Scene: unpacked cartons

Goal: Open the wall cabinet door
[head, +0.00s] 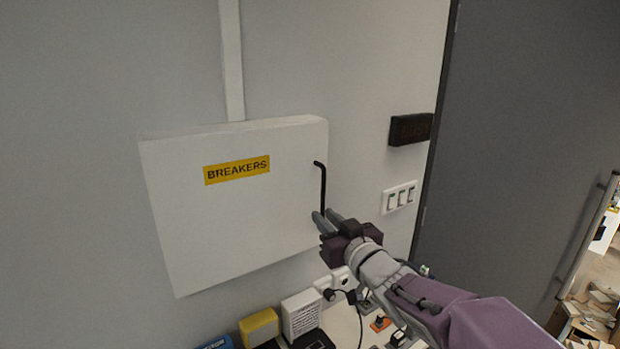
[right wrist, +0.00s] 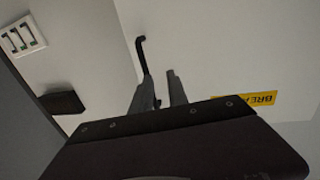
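The wall cabinet (head: 240,225) is a flat white box with a yellow "BREAKERS" label (head: 237,170), and its door looks closed. A thin black bar handle (head: 322,185) runs upright near the door's right edge. My right gripper (head: 326,216) is at the handle's lower end, with a gap between its two grey fingers. In the right wrist view the handle (right wrist: 142,55) runs down to the tip of the left-hand finger, and the gripper (right wrist: 162,80) is open. I cannot tell whether the finger touches the handle. My left gripper is not in view.
A white switch panel (head: 398,197) and a dark box (head: 410,129) are on the wall right of the cabinet. A grey door (head: 520,130) stands further right. Below are a yellow-topped item (head: 259,327), a white box (head: 301,313) and cables. The wall left of the cabinet is clear.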

